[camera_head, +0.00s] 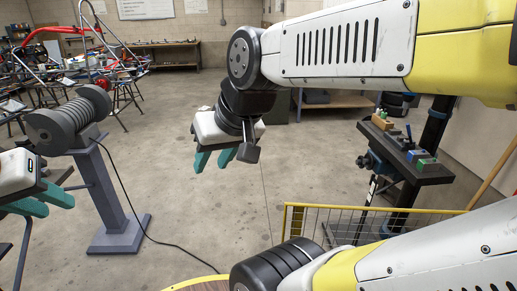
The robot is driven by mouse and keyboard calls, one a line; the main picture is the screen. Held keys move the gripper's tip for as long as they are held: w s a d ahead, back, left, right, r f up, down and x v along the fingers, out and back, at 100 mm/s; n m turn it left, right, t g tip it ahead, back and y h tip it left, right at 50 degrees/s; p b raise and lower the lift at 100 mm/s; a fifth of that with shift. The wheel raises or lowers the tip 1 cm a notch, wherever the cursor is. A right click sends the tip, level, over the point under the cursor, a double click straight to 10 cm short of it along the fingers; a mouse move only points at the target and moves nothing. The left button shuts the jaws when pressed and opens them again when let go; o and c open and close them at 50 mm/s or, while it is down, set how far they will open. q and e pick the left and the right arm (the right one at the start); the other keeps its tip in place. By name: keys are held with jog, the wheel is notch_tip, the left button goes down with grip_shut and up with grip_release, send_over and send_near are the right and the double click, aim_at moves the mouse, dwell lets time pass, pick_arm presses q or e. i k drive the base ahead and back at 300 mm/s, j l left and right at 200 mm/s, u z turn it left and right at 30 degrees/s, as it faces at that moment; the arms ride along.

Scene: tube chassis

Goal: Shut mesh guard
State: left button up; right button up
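The mesh guard (340,207) is a yellow-framed panel with thin bars at the lower right. Its top rail and left post show, and my white and yellow arm link hides its lower right part. My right gripper (214,163) has teal fingers, which hang apart and empty over open floor, left of the guard and clear of it. My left gripper (55,205) is at the left edge, partly cut off. Its two teal fingertips show apart with nothing between them, far from the guard.
A grey pedestal (110,205) with a ribbed machine stands at the left, its black cable on the floor. A dark stand (435,172) with small coloured blocks is behind the guard. A yellow curved edge (200,283) shows at the bottom. The middle floor is clear.

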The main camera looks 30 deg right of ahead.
aim_at(298, 211)
jog(key=i+j+z, duration=0.1)
jog(key=i+z, duration=0.15)
jog(key=i, duration=0.15)
jog(key=i+j+z, duration=0.2)
jog(key=i, duration=0.15)
jog(key=i+z, duration=0.15)
jog(key=z, duration=0.25)
jog(key=i+j+z, duration=0.1)
jog(key=z, duration=0.35)
jog(key=i+j+z, duration=0.15)
jog(key=z, duration=0.25)
jog(key=i+j+z, duration=0.2)
jog(key=z, duration=0.2)
jog(key=i+j+z, duration=0.1)
jog(key=z, duration=0.35)
jog(key=i+j+z, duration=0.15)
jog(key=z, duration=0.25)
jog(key=j+z, duration=0.2)
jog(key=z, duration=0.25)
jog(key=i+j+z, duration=0.1)
jog(key=j+z, duration=0.15)
jog(key=z, duration=0.2)
jog(key=j+z, duration=0.2)
jog(key=z, duration=0.2)
jog(key=j+z, duration=0.2)
jog(key=z, duration=0.25)
jog(key=k+l+u, duration=0.35)
jog(key=k+l, duration=0.25)
